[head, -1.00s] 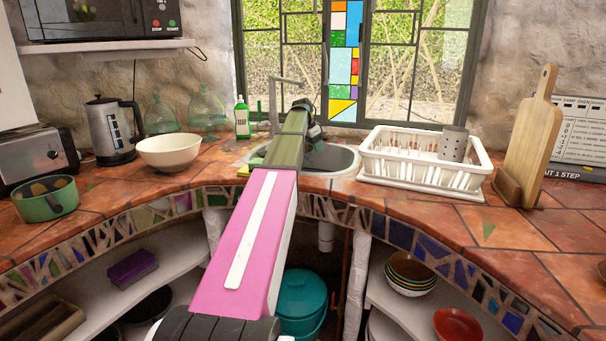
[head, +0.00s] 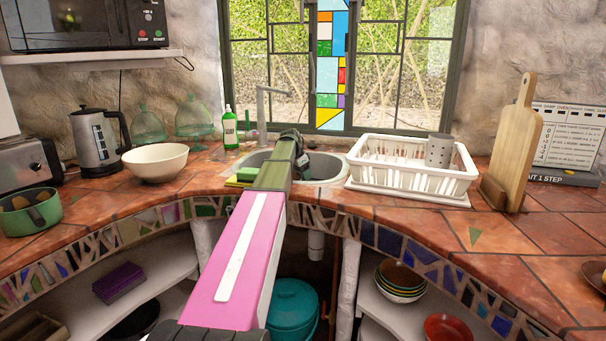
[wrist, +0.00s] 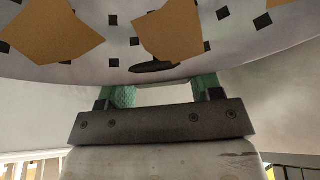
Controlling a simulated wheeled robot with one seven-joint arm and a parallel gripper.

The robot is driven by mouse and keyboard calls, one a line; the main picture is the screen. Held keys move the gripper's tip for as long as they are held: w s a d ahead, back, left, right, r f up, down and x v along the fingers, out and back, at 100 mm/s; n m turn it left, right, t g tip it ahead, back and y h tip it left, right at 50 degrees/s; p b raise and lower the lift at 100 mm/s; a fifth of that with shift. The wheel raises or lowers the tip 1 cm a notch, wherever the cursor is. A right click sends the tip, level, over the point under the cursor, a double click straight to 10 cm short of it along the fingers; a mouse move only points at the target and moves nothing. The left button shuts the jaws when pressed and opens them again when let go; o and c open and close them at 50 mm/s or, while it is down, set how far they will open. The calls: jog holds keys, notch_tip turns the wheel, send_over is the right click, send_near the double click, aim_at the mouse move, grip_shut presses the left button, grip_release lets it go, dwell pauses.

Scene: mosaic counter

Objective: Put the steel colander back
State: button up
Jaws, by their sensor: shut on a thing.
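In the wrist view, my gripper (wrist: 165,95) has two green fingertips at the near edge of a large pale curved thing with dark square holes and brown patches. I take it to be the steel colander (wrist: 95,45), only partly in view. The fingers are shut on it, though the exact contact is hard to see. The colander cannot be made out there.
A white dish rack (head: 410,182) with a grey perforated holder (head: 438,151) stands right of the sink. A cream bowl (head: 156,163), kettle (head: 95,143) and green pot (head: 30,212) stand left. A cutting board (head: 515,150) leans at right. The front right counter is mostly clear.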

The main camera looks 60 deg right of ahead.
jog(key=o, duration=1.4)
jog(key=v, duration=1.2)
jog(key=shift+r, duration=0.1)
